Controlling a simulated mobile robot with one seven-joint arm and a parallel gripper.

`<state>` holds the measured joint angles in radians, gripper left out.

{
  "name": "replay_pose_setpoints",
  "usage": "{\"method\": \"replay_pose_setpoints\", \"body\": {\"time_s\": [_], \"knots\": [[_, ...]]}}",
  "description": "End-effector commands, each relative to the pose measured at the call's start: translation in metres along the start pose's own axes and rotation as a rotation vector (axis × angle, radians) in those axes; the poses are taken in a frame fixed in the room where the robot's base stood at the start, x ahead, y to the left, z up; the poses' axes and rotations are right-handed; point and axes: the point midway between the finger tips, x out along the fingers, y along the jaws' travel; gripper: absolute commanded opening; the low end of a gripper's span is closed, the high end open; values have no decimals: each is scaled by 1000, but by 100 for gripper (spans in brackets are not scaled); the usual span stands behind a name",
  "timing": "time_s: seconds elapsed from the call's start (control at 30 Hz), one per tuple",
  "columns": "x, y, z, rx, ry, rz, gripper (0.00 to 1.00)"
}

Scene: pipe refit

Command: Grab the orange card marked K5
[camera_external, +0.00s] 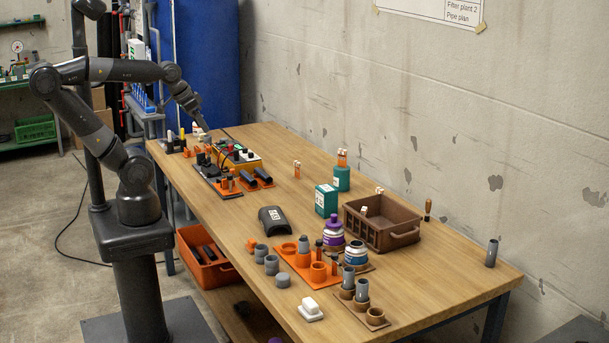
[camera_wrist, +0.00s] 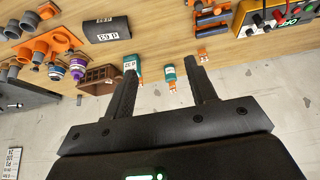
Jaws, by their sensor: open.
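A small orange card (camera_external: 297,168) with a pale top stands alone on the table left of the teal containers. It also shows in the wrist view (camera_wrist: 202,53), just right of my right finger's tip. A second orange card (camera_external: 342,157) shows at the top of the teal bottle. The markings are too small to read, so I cannot tell which card is K5. My gripper (camera_wrist: 162,68) is open, with nothing held between its fingers. In the external view, my arm ends over the far end of the table, and the fingers are hard to make out there.
A teal box (camera_external: 327,200) and a teal bottle (camera_external: 341,179) stand close together beside a brown crate (camera_external: 405,238). A black curved cover (camera_external: 274,220) and an orange fitting board (camera_external: 301,263) lie nearer the front. A yellow meter box (camera_external: 241,160) is at the far end. Table around the lone card is clear.

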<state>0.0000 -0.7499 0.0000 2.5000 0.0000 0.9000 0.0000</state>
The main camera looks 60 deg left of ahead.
Motion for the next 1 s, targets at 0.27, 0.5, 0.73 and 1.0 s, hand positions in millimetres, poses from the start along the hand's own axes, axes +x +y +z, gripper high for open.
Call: {"method": "replay_pose_setpoints", "body": {"time_s": [0.27,0.5,0.73,1.0], "knots": [[0,0,0,0,0,0,58],[9,-4,-28,3,-12,-21,58],[41,-18,-90,13,-37,-57,58],[100,-41,-157,22,-64,-75,58]]}}
